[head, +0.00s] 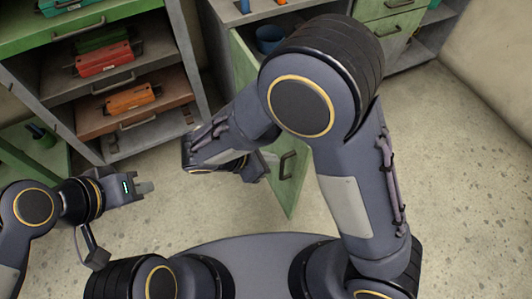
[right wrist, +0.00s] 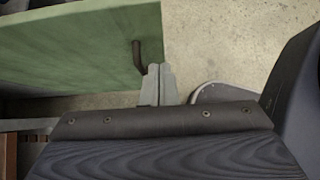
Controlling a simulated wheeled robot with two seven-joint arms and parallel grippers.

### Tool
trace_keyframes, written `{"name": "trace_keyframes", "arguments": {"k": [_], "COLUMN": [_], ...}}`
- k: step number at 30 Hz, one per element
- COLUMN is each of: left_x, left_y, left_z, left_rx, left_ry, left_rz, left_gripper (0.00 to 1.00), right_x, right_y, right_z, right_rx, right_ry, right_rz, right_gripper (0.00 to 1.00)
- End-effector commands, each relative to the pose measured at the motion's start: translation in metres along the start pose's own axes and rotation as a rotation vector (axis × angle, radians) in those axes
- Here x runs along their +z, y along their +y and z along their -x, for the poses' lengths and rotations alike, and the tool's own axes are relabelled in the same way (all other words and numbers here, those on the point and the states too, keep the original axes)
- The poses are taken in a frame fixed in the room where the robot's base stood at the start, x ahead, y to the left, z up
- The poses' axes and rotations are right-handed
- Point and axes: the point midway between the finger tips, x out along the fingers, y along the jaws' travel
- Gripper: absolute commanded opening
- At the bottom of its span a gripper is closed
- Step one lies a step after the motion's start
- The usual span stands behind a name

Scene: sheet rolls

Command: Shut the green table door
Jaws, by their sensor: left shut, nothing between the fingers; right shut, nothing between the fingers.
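The green table door (head: 292,192) stands open, swung out from the table in the middle of the head view. Its dark handle (head: 287,165) is on the face towards the right. My right arm covers part of the door. In the right wrist view the door (right wrist: 75,45) fills the upper left, with the handle (right wrist: 138,56) near its edge. My right gripper (right wrist: 159,82) is shut and empty, close beside the handle; whether it touches is unclear. My left gripper (head: 143,187) is shut and empty over the floor at left, away from the door.
A grey cabinet (head: 195,75) at upper left has open drawers with a red tool case (head: 104,60) and an orange one (head: 132,97). A blue cup (head: 270,38) is inside the open table. Speckled floor (head: 460,170) is clear at right.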

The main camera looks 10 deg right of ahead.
Motion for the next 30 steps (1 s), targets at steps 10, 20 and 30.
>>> {"name": "trace_keyframes", "arguments": {"k": [10,20,30], "left_x": [0.002,0.002,0.002], "left_y": [-0.002,-0.002,-0.002], "left_z": [-0.005,-0.004,-0.004], "left_rx": [0.0,0.0,0.0], "left_ry": [0.0,0.0,0.0], "left_rz": [0.0,0.0,0.0], "left_gripper": [0.0,0.0,0.0], "right_x": [0.01,0.028,0.028], "right_y": [-0.001,-0.001,-0.001], "right_z": [-0.069,-0.087,-0.088], "right_rx": [-0.005,-0.003,-0.002], "right_ry": [0.001,0.003,0.003], "right_rz": [-0.005,-0.002,-0.002], "right_gripper": [0.0,0.0,0.0]}}
